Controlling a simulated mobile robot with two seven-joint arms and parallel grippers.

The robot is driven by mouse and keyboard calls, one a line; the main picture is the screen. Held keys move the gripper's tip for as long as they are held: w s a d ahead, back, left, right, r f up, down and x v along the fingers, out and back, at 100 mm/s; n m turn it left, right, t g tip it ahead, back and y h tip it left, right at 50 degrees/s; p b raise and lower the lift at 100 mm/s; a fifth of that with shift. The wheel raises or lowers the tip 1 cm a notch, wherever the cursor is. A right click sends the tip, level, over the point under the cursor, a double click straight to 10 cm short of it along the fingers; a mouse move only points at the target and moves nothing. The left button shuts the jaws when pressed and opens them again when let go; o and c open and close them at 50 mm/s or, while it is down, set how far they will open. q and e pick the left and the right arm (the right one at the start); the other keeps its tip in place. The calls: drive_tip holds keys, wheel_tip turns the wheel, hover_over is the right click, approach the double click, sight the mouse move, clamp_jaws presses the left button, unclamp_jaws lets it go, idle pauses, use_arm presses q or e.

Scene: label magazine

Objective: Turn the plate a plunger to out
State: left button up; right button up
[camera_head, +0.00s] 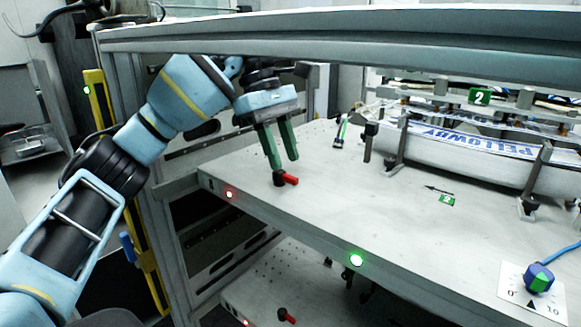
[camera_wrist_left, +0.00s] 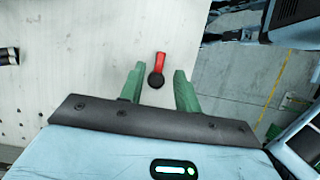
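A plunger with a red handle and a black round base (camera_head: 290,180) stands on the upper light grey plate (camera_head: 330,215), near its left front edge. My left gripper (camera_head: 284,163) is just above it, with its green fingers pointing down. In the left wrist view the plunger's red handle (camera_wrist_left: 160,61) points away from my palm, and its black knob lies between the two fingers (camera_wrist_left: 159,72). The fingers are apart, with a gap on each side of the knob. I see no letter marking the plate. My right gripper is not in view.
A second red-handled plunger (camera_head: 286,315) is on a lower plate. The upper plate's front edge has a red light (camera_head: 229,195) and a green light (camera_head: 356,260). A green-blue dial (camera_head: 540,279) sits at right. A grey rail (camera_head: 350,32) crosses above.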

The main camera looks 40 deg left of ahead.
sight(285, 179)
use_arm(q)
drive_tip(key=shift+x, duration=1.4)
clamp_jaws()
